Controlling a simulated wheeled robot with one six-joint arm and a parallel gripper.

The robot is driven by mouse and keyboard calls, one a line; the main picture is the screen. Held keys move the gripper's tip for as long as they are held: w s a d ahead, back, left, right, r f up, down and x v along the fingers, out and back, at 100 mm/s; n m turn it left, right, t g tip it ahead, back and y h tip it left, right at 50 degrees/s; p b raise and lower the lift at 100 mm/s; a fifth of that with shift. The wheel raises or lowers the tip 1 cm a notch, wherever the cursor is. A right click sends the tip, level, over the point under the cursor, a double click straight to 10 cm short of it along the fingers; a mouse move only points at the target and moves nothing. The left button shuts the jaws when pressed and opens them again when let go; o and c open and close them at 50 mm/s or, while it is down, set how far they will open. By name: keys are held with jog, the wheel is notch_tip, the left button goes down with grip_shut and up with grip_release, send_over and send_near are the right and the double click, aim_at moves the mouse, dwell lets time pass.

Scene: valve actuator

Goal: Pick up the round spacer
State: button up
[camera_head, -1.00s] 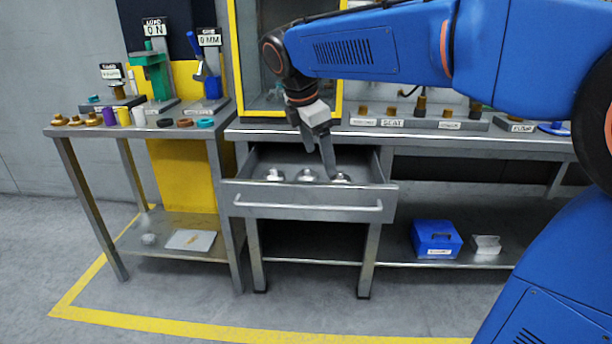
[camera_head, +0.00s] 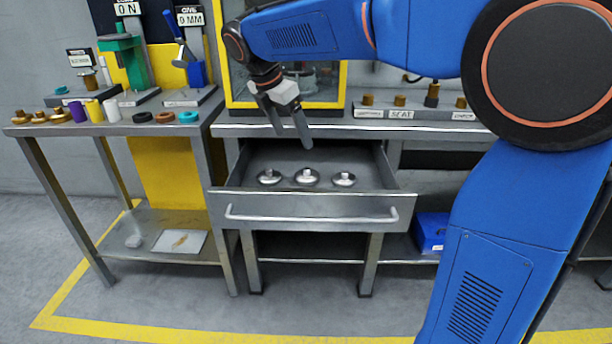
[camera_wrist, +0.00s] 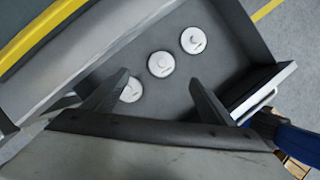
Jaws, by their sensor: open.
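Three round silver metal pieces with raised centres lie in a row in the open drawer: left (camera_head: 269,177), middle (camera_head: 307,176) and right (camera_head: 344,179). I cannot tell which is the round spacer. My gripper (camera_head: 292,138) is open and empty, above the back of the drawer and apart from the pieces. In the wrist view, my gripper (camera_wrist: 160,77) shows two spread dark fingers. One piece (camera_wrist: 131,89) is partly hidden by the left finger there; the middle one (camera_wrist: 161,64) and the far one (camera_wrist: 194,40) are clear.
The metal drawer (camera_head: 310,206) is pulled out, its walls around the pieces. A yellow-framed cabinet (camera_head: 343,85) stands behind my gripper. A side table (camera_head: 60,130) at left holds coloured rings and cylinders. A blue box (camera_head: 430,232) sits on the lower shelf.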

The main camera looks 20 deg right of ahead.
send_near(307, 168)
jog(key=x, duration=0.4)
jog(key=shift+w+f, duration=0.2)
jog(key=shift+f, duration=0.1)
jog(key=x, duration=0.4)
jog(key=shift+s+d+f, duration=0.15)
jog(key=shift+s, duration=0.15)
jog(key=shift+w+d+f, duration=0.15)
jog(key=shift+f, duration=0.35)
jog(key=shift+c, duration=0.4)
jog(key=c, duration=1.2)
jog(key=shift+r, duration=0.1)
